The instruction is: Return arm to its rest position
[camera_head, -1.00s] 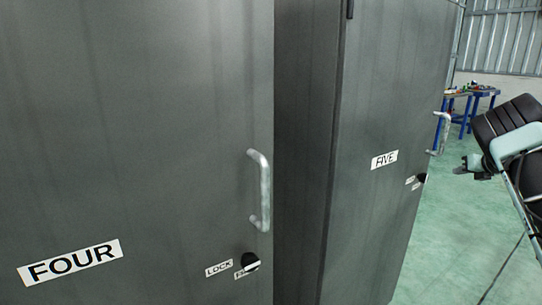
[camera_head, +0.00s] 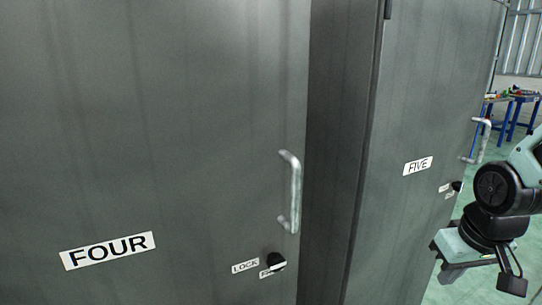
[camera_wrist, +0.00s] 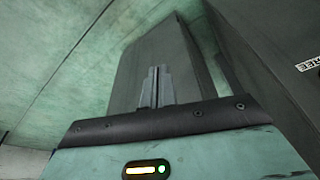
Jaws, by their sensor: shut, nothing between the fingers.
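My arm shows at the right edge in the head view, its dark joints and teal links bent. Its teal hand (camera_head: 455,248) hangs low in front of the cabinet marked FIVE; I cannot make out the fingers clearly there. In the wrist view my gripper (camera_wrist: 155,70) is shut and empty, its two grey fingers side by side. A dark grey cabinet face stands behind them, with green floor around it. No contact between the fingers and the cabinet shows.
Cabinet FOUR (camera_head: 170,150) fills the left, its door shut, with a handle (camera_head: 290,190) and a lock knob (camera_head: 277,261). Cabinet FIVE (camera_head: 425,110) is right of it, with a handle (camera_head: 482,140) and knob. A blue table (camera_head: 517,112) with small items stands far behind.

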